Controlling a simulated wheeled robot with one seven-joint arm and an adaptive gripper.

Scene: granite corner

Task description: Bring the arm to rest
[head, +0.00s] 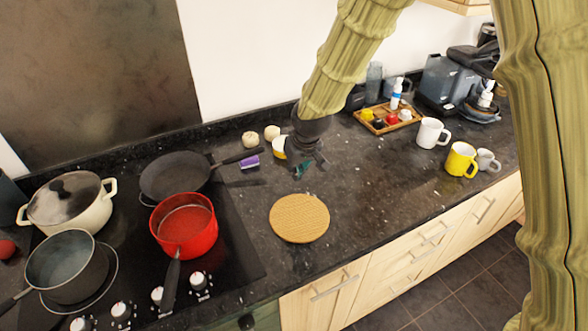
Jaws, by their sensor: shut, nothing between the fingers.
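My arm reaches down from the top of the head view over the dark granite counter (375,190). My gripper (303,170) is dark, shut and empty. A yellow-and-white item (279,147) is partly hidden behind the gripper.
Left is the hob with a red pot (184,226), a black pan (176,177), a cream pot (70,202) and a grey pot (66,265). A purple sponge (249,162) lies near the pan handle. Right are mugs (461,160) and a wooden tray (388,118). The counter right of the mat is clear.

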